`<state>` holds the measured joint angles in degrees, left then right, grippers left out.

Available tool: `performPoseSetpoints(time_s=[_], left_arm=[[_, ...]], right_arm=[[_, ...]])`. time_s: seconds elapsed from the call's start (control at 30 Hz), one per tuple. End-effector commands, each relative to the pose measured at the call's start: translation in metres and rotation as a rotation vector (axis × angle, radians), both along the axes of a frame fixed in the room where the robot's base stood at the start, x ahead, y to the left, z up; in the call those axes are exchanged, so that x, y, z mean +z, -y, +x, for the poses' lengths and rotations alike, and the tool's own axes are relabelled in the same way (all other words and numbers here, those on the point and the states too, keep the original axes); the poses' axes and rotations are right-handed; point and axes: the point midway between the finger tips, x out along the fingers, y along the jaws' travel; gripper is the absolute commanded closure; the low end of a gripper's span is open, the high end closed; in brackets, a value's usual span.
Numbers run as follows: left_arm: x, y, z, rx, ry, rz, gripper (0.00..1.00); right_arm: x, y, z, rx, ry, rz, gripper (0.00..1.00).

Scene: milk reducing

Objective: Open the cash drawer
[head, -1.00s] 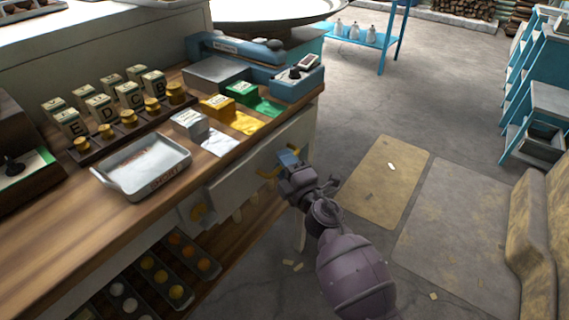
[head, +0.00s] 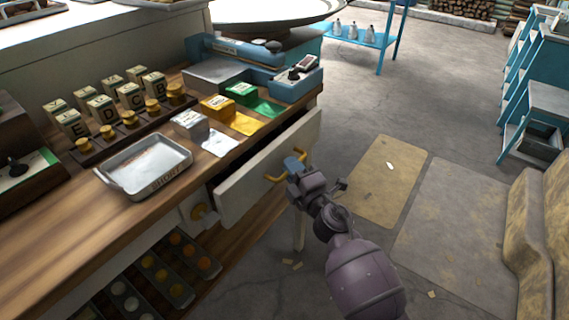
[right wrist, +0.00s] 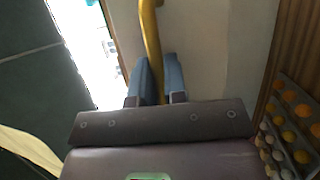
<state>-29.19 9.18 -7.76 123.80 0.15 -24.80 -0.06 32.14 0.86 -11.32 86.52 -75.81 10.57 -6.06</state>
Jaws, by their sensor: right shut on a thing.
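The cash drawer (head: 262,178) is a pale front under the wooden counter's right end, and it stands partly pulled out, with a dark gap behind its front. Its yellow bar handle (head: 272,179) is on the front. My right gripper (head: 294,166) is at the handle. In the right wrist view its blue fingers (right wrist: 158,80) are shut around the yellow handle (right wrist: 150,45), with the pale drawer front behind. The drawer's inside is mostly hidden. My left gripper is not in view.
The counter (head: 135,215) holds a metal tray (head: 150,165), lettered boxes, coloured packets and a blue scale (head: 245,62). The floor (head: 400,110) to the right is largely clear.

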Motion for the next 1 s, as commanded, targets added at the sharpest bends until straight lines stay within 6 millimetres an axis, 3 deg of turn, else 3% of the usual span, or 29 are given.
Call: performPoseSetpoints(time_s=[0.6,0.8,1.0], left_arm=[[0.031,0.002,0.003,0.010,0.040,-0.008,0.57],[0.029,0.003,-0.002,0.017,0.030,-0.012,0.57],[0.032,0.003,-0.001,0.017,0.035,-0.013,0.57]], right_arm=[[0.002,0.125,-0.091,-0.002,0.001,-0.004,1.00],[0.001,0.153,-0.111,0.000,0.001,-0.003,1.00],[0.000,0.168,-0.123,0.000,0.000,-0.001,1.00]])
